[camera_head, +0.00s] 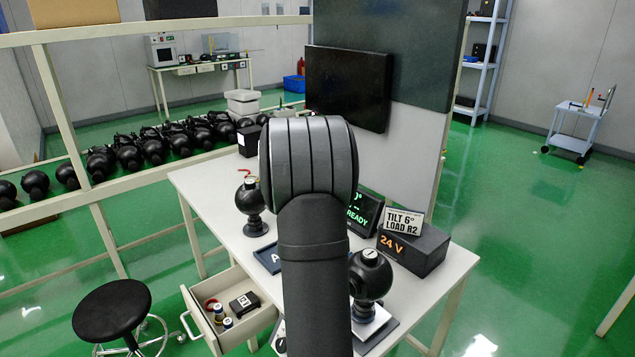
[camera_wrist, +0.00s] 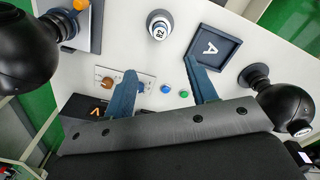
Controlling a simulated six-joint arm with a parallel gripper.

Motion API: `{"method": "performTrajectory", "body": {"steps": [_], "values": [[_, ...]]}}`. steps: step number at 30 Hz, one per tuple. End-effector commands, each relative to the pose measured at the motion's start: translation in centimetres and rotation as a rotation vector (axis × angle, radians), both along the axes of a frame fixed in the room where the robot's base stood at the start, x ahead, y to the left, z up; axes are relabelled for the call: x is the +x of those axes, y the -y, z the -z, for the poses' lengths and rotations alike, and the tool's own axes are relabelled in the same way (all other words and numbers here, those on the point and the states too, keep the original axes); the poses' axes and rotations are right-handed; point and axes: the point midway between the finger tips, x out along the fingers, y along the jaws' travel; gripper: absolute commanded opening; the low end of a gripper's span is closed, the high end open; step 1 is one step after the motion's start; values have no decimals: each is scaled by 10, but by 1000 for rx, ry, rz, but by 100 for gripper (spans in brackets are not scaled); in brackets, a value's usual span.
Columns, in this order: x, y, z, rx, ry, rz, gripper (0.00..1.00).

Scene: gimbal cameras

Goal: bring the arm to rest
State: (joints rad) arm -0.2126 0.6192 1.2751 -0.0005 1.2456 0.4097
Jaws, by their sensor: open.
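My gripper (camera_wrist: 160,70) shows in the wrist view with its two blue-grey fingers spread apart and nothing between them. It is over the white table (camera_head: 205,180). In the head view my own arm stands upright in the middle and hides the gripper. A black ball-shaped gimbal camera (camera_head: 250,195) stands on the table left of the arm, and another (camera_head: 370,275) stands to its right. Both balls also show at the sides of the wrist view, left (camera_wrist: 25,50) and right (camera_wrist: 285,105). My fingers appear apart from both.
A tray marked A (camera_wrist: 228,47), a small labelled cylinder (camera_wrist: 158,27), a blue button (camera_wrist: 166,88) and a green button (camera_wrist: 183,93) are near the fingers. The 24 V box (camera_head: 425,250), READY screen (camera_head: 368,208) and dark panel (camera_head: 345,85) stand behind. An open drawer (camera_head: 245,325) juts out front left.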

Motion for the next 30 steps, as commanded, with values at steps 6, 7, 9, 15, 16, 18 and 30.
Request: {"method": "performTrajectory", "body": {"steps": [6,7,9,15,16,18,30], "values": [[-1,0,38,-1,-5,0,52],[-1,0,44,-1,-5,0,52],[-1,0,58,-1,-5,0,52],[-1,0,98,-1,-5,0,52],[-1,0,104,-1,-5,0,52],[-1,0,118,-1,-5,0,52],[0,0,166,-1,-2,0,52]]}}
